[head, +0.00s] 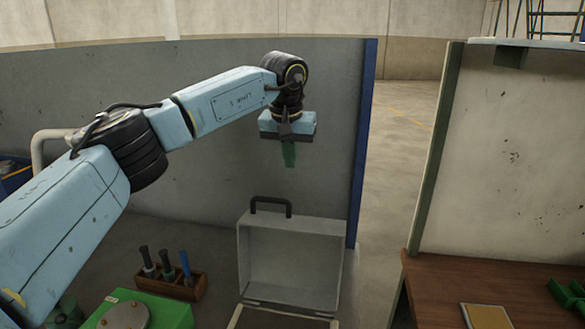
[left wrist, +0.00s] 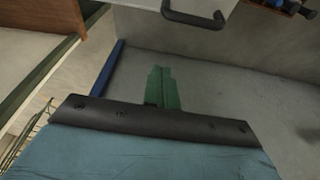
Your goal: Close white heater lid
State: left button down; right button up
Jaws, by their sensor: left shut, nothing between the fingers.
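The white heater lid (head: 290,258) stands open and upright in the head view, with a dark handle (head: 271,203) on its top edge. Below it, the heater body (head: 285,318) is cut off by the bottom of the picture. My left gripper (head: 289,158) points down above and behind the lid, apart from it. Its green fingers are together and empty. In the left wrist view, the fingers (left wrist: 162,88) are closed, and the lid's handle (left wrist: 193,15) shows at the top edge, clear of them. My right gripper is not in view.
A wooden holder (head: 172,284) with several tools stands left of the heater, beside a green box (head: 140,312) with a round metal plate. A grey curved wall (head: 215,130) stands behind. At right is a brown table (head: 500,285) with a yellow pad (head: 491,316) and green bin (head: 570,297).

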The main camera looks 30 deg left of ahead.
pick_arm(q)
notch_tip(320, 180, down, 8)
jog(key=s+p, duration=0.2)
jog(key=shift+d, duration=0.3)
jog(key=shift+r, duration=0.15)
dwell(0.4)
